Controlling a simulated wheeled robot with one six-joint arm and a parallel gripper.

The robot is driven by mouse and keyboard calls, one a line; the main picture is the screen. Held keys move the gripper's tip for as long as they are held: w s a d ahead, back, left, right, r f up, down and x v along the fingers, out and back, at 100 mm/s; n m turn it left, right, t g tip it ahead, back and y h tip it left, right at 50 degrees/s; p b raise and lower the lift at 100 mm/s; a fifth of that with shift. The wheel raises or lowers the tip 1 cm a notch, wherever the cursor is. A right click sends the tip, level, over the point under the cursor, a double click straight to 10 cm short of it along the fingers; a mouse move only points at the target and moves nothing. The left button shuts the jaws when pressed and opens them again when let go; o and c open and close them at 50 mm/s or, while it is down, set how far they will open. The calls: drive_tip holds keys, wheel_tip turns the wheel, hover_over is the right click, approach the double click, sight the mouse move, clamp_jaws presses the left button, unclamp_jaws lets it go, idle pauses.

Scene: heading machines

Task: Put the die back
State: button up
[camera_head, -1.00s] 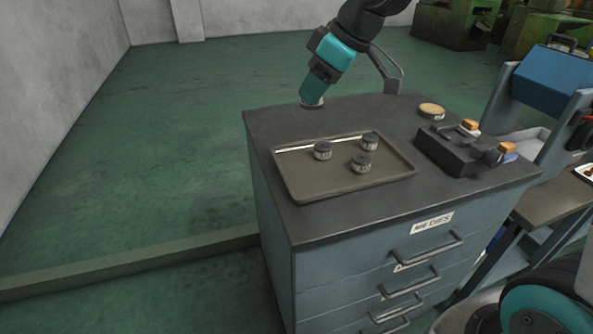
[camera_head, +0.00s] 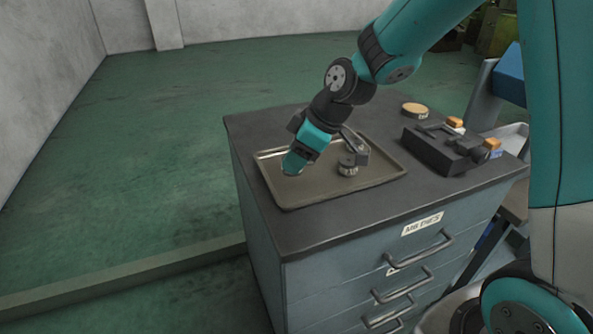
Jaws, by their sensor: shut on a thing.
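My gripper (camera_head: 294,166) reaches down over the left part of the shallow tray (camera_head: 330,194) on top of the cabinet. It is shut on a die, which is mostly hidden at the fingertips. Whether that die touches the tray floor cannot be told.
The grey cabinet (camera_head: 330,285) has several drawers, the top one labelled "M8 DIES". A black vise-like fixture (camera_head: 440,150) and a round wooden-topped piece (camera_head: 414,109) stand at the right of its top. The cabinet top is clear in front of the tray.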

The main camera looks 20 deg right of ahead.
drive_tip(key=shift+f, duration=1.95)
drive_tip(key=o, duration=1.2)
drive_tip(key=shift+f, duration=0.15)
drive_tip(key=shift+c, duration=0.2)
drive_tip(key=v, duration=1.2)
drive_tip(key=s+a+r+m+g+p, duration=0.1)
drive_tip(key=s+a, duration=0.4)
drive_tip(key=s, duration=0.5)
drive_tip(key=s+a+r+m+g+p, duration=0.1)
drive_tip(key=s+a, duration=0.4)
drive_tip(key=s, duration=0.6)
drive_tip(key=shift+r+m+g+h, duration=0.4)
drive_tip(key=shift+r+m+g, duration=0.3)
drive_tip(key=shift+r+m, duration=0.5)
